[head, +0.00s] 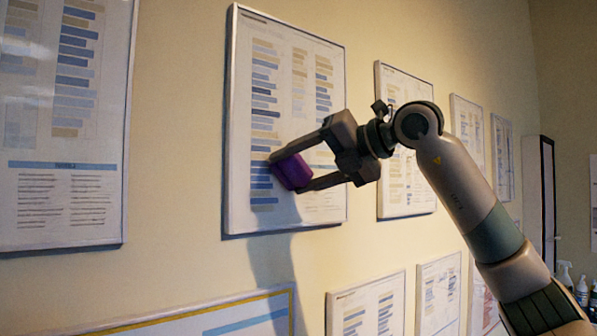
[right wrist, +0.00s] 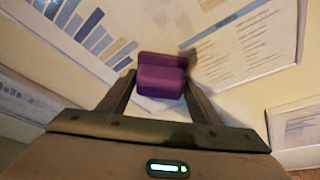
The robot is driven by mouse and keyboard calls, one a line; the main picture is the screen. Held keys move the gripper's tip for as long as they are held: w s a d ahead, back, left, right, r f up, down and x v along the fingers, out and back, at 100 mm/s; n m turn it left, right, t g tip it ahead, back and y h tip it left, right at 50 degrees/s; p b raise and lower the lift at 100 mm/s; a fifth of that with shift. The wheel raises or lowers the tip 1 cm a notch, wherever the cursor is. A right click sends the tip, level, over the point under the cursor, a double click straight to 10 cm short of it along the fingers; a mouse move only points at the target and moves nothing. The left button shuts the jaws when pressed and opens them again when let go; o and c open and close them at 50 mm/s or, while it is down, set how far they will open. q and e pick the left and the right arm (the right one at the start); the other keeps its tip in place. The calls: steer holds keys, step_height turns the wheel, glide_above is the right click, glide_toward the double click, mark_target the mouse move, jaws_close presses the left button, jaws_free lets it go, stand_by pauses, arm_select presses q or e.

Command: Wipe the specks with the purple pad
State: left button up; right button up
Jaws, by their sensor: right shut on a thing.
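My right gripper (head: 291,174) is shut on the purple pad (head: 293,172) and holds it at the framed chart (head: 310,130) on the wall. The pad is over the lower left part of this chart; I cannot tell if it touches the surface. In the right wrist view the pad (right wrist: 162,77) sits between the two fingers (right wrist: 161,92). No specks can be made out on the chart; the pad, gripper and shadow hide part of it. My left gripper is not in view.
Other framed charts hang to the left (head: 65,120), to the right (head: 405,150) and below (head: 367,305). Bare wall (head: 180,200) lies between them. Spray bottles (head: 566,275) stand at the lower right, by a dark-edged panel (head: 540,195).

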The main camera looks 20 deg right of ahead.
mark_target(289, 167)
steer(key=shift+s+a+b, duration=0.25)
steer(key=shift+a+b, duration=0.15)
steer(key=shift+a, duration=0.25)
steer(key=shift+s+a, duration=0.25)
steer(key=shift+a, duration=0.55)
steer(key=shift+s+b, duration=0.1)
steer(key=shift+b, duration=0.3)
steer(key=shift+s+f, duration=0.1)
steer(key=shift+s, duration=0.05)
steer(key=shift+s+d+b, duration=0.3)
steer(key=shift+s+b, duration=0.15)
steer(key=shift+s, duration=0.3)
steer(key=shift+s+d+b, duration=0.3)
steer(key=shift+s+b, duration=0.2)
steer(key=shift+s, duration=0.25)
steer(key=shift+s+d+b, duration=0.3)
steer(key=shift+s+b, duration=0.15)
steer(key=shift+s, duration=0.3)
steer(key=shift+s+d, duration=0.1)
steer(key=shift+s, duration=0.2)
